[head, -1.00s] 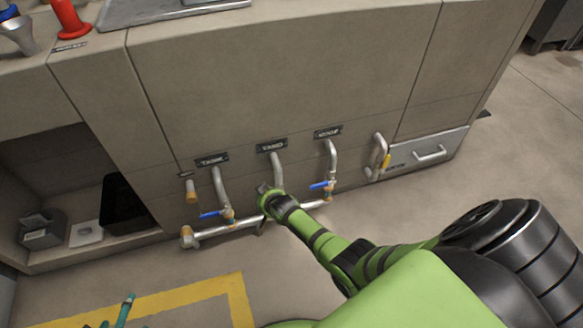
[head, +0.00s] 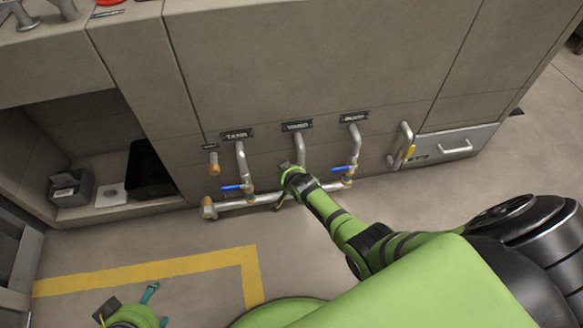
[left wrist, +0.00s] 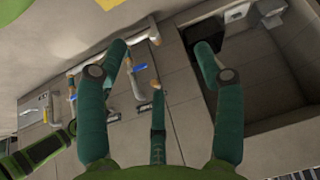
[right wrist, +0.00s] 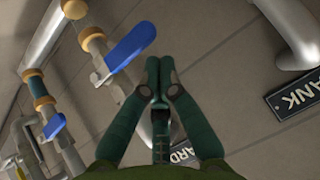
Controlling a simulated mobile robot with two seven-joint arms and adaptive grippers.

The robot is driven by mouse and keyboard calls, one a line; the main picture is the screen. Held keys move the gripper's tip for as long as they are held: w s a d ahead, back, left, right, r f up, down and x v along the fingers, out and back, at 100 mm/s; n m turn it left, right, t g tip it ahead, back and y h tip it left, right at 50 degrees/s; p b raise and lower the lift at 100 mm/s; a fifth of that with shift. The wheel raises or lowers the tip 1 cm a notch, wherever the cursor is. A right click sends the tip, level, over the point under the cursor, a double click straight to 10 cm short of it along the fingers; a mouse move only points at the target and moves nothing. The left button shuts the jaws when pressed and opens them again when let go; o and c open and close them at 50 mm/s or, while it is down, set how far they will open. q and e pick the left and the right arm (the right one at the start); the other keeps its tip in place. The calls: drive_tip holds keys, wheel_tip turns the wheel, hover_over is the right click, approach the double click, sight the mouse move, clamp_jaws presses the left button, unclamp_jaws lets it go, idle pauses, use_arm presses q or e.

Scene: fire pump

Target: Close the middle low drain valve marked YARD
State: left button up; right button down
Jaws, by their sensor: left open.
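The YARD label (head: 297,126) marks the middle drain pipe (head: 300,150) on the panel. My right gripper (head: 287,169) is at this pipe's lower end and hides most of its valve in the head view. In the right wrist view, my right gripper (right wrist: 158,68) has its fingertips together with nothing seen between them. The YARD valve's blue handle (right wrist: 130,46) stands just left of the fingertips and points across its pipe. I cannot tell whether they touch. My left gripper (head: 130,302) is low at the head view's left; its fingers are spread and empty in the left wrist view (left wrist: 160,55).
The TANK valve's blue handle (head: 231,188) and the right valve's blue handle (head: 343,169) flank the middle one. A horizontal pipe (head: 235,204) runs below them. A drawer (head: 455,147) is at the right and an open cabinet bay (head: 75,140) at the left. The floor in front is clear.

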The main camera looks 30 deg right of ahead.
use_arm(q)
drive_tip(key=s+a+f+g+p, duration=0.1)
drive_tip(key=s+f+p, duration=0.2)
drive_tip(key=f, duration=0.6)
drive_tip(key=s+a+f+g+p, duration=0.1)
drive_tip(key=s+f+g+p, duration=0.1)
drive_tip(key=f+p, duration=0.4)
drive_tip(key=shift+s+f+y, duration=0.3)
drive_tip(key=shift+s+f, duration=0.25)
drive_tip(key=shift+f, duration=1.55)
use_arm(e)
drive_tip(key=w+a+r+v, duration=0.1)
drive_tip(key=v, duration=1.1)
drive_tip(key=shift+w+r, duration=0.35)
